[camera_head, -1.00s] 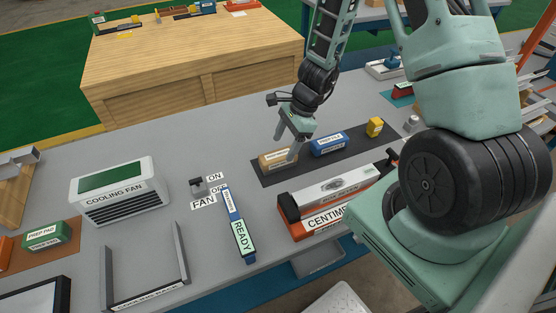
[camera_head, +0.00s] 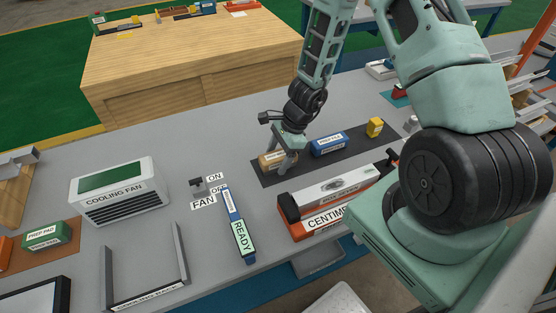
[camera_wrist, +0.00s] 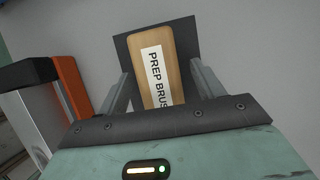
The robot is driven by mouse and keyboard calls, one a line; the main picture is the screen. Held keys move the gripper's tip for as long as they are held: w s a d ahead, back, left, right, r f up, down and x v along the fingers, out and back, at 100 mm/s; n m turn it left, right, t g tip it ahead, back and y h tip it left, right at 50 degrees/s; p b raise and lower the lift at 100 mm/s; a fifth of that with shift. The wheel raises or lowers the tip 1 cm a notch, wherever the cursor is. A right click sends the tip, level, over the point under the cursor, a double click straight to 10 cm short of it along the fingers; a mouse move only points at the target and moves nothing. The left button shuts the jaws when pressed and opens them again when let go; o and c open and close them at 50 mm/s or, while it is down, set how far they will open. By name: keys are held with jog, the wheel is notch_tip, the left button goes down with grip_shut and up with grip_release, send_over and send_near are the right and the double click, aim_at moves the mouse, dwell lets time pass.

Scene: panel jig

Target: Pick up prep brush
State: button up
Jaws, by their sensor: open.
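The prep brush (camera_wrist: 162,70) is a tan wooden block with a white label reading PREP BRUS, the rest hidden by my gripper's body in the wrist view. In the head view the prep brush (camera_head: 270,161) lies at the left end of a dark mat (camera_head: 310,174), partly behind a finger. My gripper (camera_wrist: 160,88) is open in the wrist view, one finger on each side of the brush with gaps showing. In the head view my gripper (camera_head: 272,163) is low over the brush. I cannot tell whether the fingertips touch the mat.
A blue labelled block (camera_head: 329,144) and a yellow block (camera_head: 375,127) stand right of the brush on the mat. An orange and grey CENTIME-labelled unit (camera_head: 335,200) lies in front. A fan switch (camera_head: 197,185), READY bar (camera_head: 240,236) and cooling fan (camera_head: 118,193) are to the left.

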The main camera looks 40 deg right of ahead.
aim_at(278, 154)
jog(key=shift+f, duration=0.25)
dwell(0.3)
jog(key=c, duration=1.1)
jog(key=shift+r, duration=0.1)
jog(key=shift+r, duration=0.5)
notch_tip(278, 154, up, 9)
jog(key=shift+r+p, duration=0.2)
jog(key=shift+p, duration=0.55)
